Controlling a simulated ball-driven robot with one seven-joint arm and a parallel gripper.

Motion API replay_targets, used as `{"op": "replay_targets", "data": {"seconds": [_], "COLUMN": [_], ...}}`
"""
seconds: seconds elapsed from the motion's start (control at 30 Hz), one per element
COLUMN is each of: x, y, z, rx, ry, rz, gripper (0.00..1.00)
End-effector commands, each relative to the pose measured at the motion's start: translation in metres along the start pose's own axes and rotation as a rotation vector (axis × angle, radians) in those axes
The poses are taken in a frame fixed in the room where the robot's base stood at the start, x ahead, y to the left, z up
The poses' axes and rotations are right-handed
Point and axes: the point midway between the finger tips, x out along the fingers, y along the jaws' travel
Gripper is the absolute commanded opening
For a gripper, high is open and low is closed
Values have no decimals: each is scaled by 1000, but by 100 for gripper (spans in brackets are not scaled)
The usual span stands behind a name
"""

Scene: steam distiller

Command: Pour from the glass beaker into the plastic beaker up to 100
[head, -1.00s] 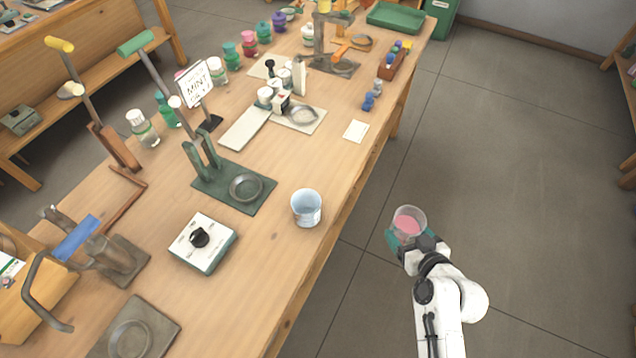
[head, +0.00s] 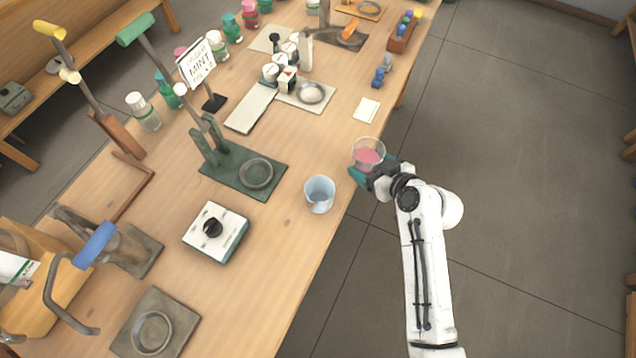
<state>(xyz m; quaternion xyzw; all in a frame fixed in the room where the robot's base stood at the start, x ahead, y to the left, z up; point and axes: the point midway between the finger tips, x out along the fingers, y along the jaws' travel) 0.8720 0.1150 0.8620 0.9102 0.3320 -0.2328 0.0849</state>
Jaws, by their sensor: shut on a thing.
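The glass beaker (head: 368,154) is clear, with pink liquid in it. My gripper (head: 360,176) is shut on it and holds it about upright near the right edge of the table. The plastic beaker (head: 320,194) is pale blue and translucent. It stands upright on the table, to the left of and nearer than the glass beaker, with a gap between them in the picture. Its markings are too small to read, and I see no pink liquid in it.
A white box with a black knob (head: 214,232) stands left of the plastic beaker. A dark green stand with a ring plate (head: 256,173) is behind it. A white card (head: 366,110) lies near the table edge. The wood around the plastic beaker is clear.

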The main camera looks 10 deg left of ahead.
Motion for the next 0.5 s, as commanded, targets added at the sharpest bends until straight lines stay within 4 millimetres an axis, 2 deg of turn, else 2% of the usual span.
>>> {"op": "replay_targets", "data": {"seconds": [0.5], "x": [-3], "y": [-8], "z": [-7], "rx": [-114], "ry": [4], "rz": [70], "gripper": [34]}}
